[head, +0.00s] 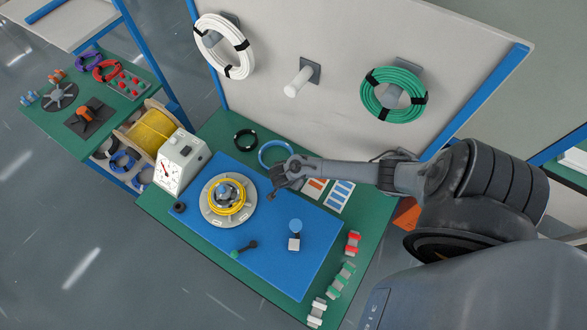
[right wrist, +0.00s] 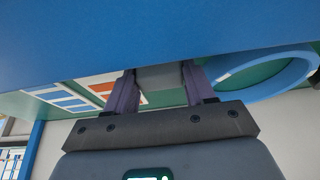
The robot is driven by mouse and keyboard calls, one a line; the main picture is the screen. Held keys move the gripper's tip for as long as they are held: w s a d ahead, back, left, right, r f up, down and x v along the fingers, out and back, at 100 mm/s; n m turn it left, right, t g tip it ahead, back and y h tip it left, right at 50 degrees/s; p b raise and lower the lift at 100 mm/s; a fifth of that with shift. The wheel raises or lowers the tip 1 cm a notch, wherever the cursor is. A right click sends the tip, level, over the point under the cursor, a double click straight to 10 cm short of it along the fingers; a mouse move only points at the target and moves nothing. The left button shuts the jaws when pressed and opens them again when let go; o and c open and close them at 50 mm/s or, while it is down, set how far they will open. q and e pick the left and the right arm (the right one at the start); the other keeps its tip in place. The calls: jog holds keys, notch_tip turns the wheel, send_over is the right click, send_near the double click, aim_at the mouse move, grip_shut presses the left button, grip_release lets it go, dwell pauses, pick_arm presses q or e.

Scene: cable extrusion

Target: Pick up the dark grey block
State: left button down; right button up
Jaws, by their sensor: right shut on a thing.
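My right gripper (head: 273,188) reaches in from the right, low over the back part of the blue mat (head: 262,238). In the right wrist view its two fingers (right wrist: 161,86) are shut on a grey block (right wrist: 161,76), which sits between them with its far end against the blue surface. In the head view the block cannot be made out clearly at the fingertips. Whether it touches the mat or is clear of it, I cannot tell. My left gripper is not in view.
A round fixture with yellow cable (head: 228,204) stands left of the gripper. A blue cable ring (head: 264,160) and label cards (head: 340,195) lie behind. A blue-topped white piece (head: 294,236) and a dark green-ended tool (head: 243,250) are in front. The mat's front right is clear.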

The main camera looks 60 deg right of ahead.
jog(key=shift+r, duration=0.15)
notch_tip(320, 180, up, 4)
jog(key=shift+a+p, duration=0.1)
jog(key=shift+p, duration=0.55)
jog(key=s+d+r+p, duration=0.1)
jog(key=s+d+r, duration=0.1)
jog(key=s, duration=0.3)
jog(key=s+d+r, duration=0.2)
jog(key=s+r, duration=0.2)
jog(key=s, duration=0.2)
jog(key=shift+r+p, duration=0.35)
